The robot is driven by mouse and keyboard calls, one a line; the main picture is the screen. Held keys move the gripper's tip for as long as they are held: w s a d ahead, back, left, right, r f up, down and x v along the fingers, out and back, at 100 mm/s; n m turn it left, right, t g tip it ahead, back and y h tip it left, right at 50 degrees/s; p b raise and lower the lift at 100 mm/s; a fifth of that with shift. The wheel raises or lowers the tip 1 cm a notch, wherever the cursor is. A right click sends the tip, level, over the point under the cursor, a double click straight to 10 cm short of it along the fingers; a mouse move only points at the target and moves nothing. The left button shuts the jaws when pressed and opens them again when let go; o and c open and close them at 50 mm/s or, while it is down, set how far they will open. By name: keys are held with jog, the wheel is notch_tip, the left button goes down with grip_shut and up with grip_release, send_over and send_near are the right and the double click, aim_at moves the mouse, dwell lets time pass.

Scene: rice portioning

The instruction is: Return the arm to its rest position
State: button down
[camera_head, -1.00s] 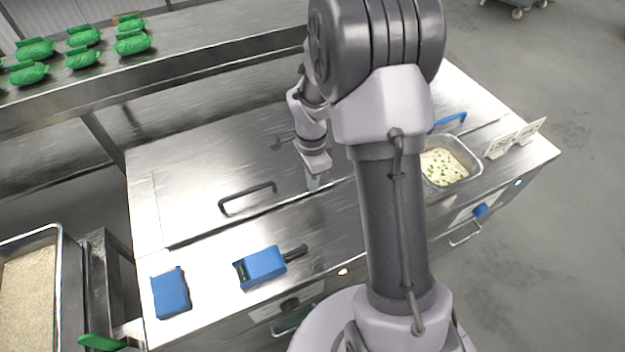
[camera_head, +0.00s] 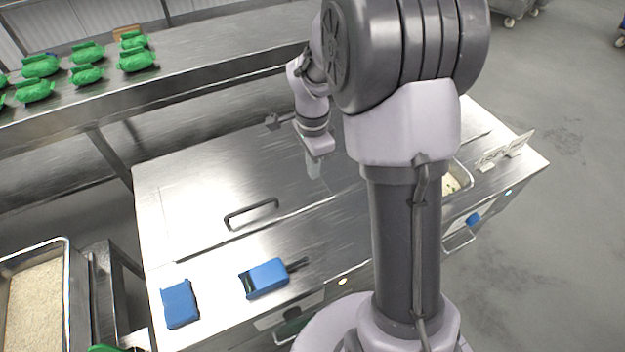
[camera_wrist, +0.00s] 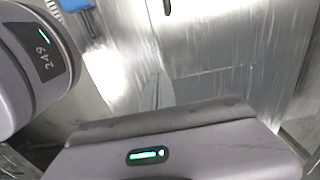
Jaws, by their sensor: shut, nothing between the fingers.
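My gripper (camera_head: 314,166) hangs at the end of my arm in the head view, pointing down above the steel counter (camera_head: 215,185). It is shut and holds nothing. In the wrist view the gripper body fills the bottom, and the bare steel surface (camera_wrist: 205,45) lies beyond it. My arm's large upper links cover the right middle of the head view and hide part of the counter and most of the rice pan (camera_head: 453,184).
A blue device (camera_head: 265,278) and a blue block (camera_head: 180,303) lie on the counter's front left. A lid handle (camera_head: 251,213) stands up nearby. A shelf with several green bundles (camera_head: 136,60) runs behind. A grain bin (camera_head: 35,300) is at lower left. White cards (camera_head: 505,150) stand at right.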

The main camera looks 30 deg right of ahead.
jog(key=s+a+r+n+t+b, duration=0.45)
jog(key=s+a+r+n, duration=0.35)
jog(key=s+a+r, duration=0.3)
jog(key=s+a+n+t+y+b, duration=0.1)
jog(key=s+a+n+y+b, duration=0.1)
jog(key=s+n, duration=0.3)
jog(key=s, duration=0.4)
jog(key=shift+a+f+n, duration=0.15)
jog(key=shift+f+n, duration=0.15)
jog(key=shift+t, duration=0.25)
